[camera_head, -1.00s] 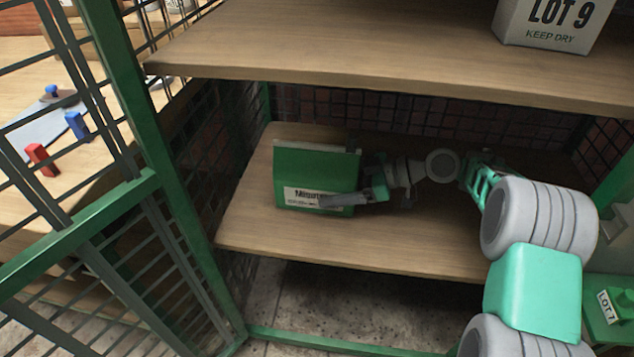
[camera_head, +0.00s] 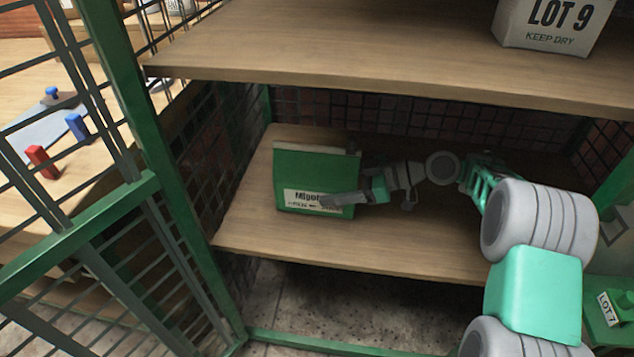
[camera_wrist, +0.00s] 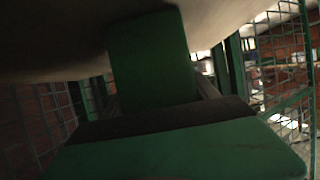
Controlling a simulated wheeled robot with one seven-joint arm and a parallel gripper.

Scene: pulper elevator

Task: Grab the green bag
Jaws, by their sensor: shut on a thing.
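The green bag (camera_head: 312,172) stands on the lower wooden shelf, toward its left end, with a white printed label on its front. My gripper (camera_head: 345,197) reaches in from the right and is shut on the bag's right side. One finger lies across the front, over part of the label; the other finger is hidden behind the bag. In the dark wrist view a green surface (camera_wrist: 180,155) fills the lower part, close to the camera.
The upper wooden shelf (camera_head: 330,65) runs above my arm and carries a white LOT 9 bag (camera_head: 552,22). Green mesh caging (camera_head: 150,130) closes the left side. The lower shelf (camera_head: 430,240) is bare in front of my arm. A green LOT 7 item (camera_head: 612,305) is at the lower right.

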